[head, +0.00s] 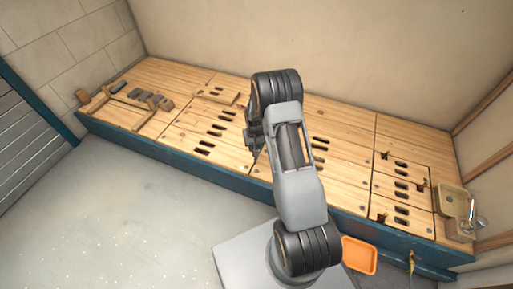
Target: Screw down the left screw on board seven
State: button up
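A long wooden bench top (345,118) of several boards with dark slots runs along the wall in the head view. I see no number on any board, so I cannot tell which one is board seven. Screws are too small to make out surely, and the left screw cannot be picked out. My gripper (254,153) is a small dark shape left of my arm, over the middle boards. Its fingers are too small to show whether they are open or shut. My arm hides part of the middle boards.
Wooden pieces and grey blocks (135,94) lie at the bench's left end. An orange tray (359,255) is below the front edge. The grey floor (130,210) at left is clear.

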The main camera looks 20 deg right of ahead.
jog(key=shift+d+f+b, duration=0.2)
jog(key=shift+f, duration=0.3)
jog(key=shift+d+f+b, duration=0.15)
jog(key=shift+f, duration=0.35)
jog(key=shift+f+b, duration=2.25)
jog(key=shift+f, duration=0.95)
jog(key=m, duration=0.3)
jog(key=shift+r+m+p, duration=0.2)
jog(key=shift+m+p, duration=0.1)
jog(key=m, duration=1.6)
jog(key=shift+m, duration=0.3)
jog(key=shift+n, duration=0.6)
jog(key=shift+r+p, duration=2.55)
jog(key=shift+r, duration=1.45)
